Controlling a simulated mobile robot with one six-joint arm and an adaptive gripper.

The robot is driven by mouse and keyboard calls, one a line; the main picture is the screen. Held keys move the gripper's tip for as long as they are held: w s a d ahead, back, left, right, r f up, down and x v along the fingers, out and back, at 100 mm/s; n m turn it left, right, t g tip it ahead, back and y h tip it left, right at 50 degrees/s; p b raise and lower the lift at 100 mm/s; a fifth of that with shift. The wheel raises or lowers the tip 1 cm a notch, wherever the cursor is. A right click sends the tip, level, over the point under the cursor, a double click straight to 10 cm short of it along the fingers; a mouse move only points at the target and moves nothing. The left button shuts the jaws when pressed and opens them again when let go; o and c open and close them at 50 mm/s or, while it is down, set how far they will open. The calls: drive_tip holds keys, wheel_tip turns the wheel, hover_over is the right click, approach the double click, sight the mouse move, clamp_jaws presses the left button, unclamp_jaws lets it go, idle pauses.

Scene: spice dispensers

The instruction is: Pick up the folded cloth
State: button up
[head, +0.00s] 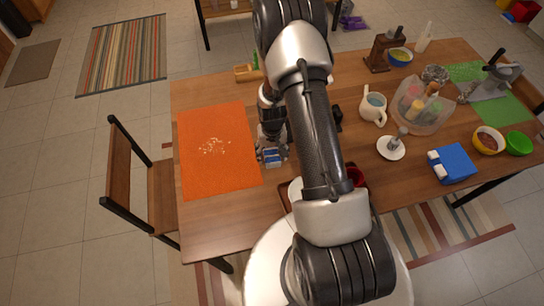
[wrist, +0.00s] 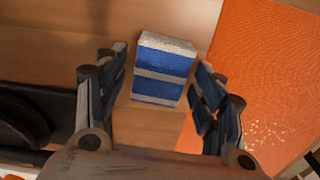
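The folded cloth (wrist: 163,72) has blue and white stripes and lies on the wooden table beside the orange mat, as a thick small block. In the wrist view my gripper (wrist: 160,85) is open, with one finger to the left of the cloth and one to the right. Gaps show between both fingers and the cloth. In the head view my gripper (head: 271,156) is low over the table by the mat's right edge. There, the blue of the cloth and of my finger pads cannot be told apart clearly.
The orange mat (head: 217,170) bears pale crumbs. A dark tray with a white plate lies right of my gripper, partly hidden by my arm. A chair (head: 140,180) is at left.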

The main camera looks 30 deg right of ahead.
sight(272, 155)
drive_tip(key=c, duration=0.7)
drive_tip(key=shift+r, duration=0.1)
wheel_tip(272, 155, up, 20)
drive_tip(key=p, duration=0.4)
drive_tip(key=shift+p, duration=0.4)
